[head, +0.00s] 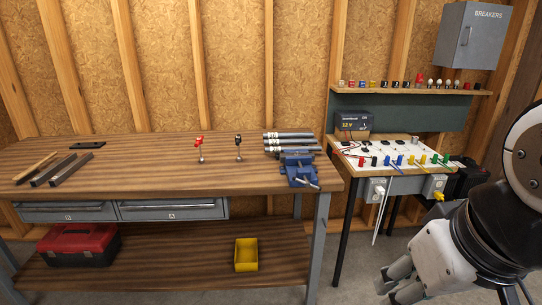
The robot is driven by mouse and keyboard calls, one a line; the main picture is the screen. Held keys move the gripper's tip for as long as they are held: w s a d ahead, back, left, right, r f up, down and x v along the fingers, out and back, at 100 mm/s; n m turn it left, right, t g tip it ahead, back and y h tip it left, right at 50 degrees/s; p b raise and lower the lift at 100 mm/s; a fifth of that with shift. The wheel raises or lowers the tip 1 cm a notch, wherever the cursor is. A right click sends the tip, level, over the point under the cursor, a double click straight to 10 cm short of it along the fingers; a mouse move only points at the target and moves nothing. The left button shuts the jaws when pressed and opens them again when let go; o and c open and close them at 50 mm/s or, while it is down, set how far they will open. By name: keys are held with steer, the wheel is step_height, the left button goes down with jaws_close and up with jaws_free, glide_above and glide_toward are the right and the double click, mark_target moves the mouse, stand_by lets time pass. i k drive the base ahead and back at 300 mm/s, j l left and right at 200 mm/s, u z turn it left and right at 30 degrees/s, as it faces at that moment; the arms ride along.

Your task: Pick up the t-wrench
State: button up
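I cannot pick out a t-wrench for certain. Two small upright metal pieces stand on the wooden workbench (150,185), one red-topped piece (199,149) and one black-topped piece (238,147); they are too small to tell what they are. A flat black piece (88,145) lies at the back left of the bench. My gripper (388,285) is at the bottom right, low and in front of the right-hand table, far from the bench-top items.
Dark bars (62,168) lie at the bench's left. A blue vise (299,170) and several grey cylinders (290,140) are at its right end. A red toolbox (78,245) and yellow bin (246,254) sit on the lower shelf. The bench's front middle is clear.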

mark_target(199, 141)
steer(key=i+j, duration=2.15)
steer(key=i+l, duration=0.05)
steer(key=i, duration=0.05)
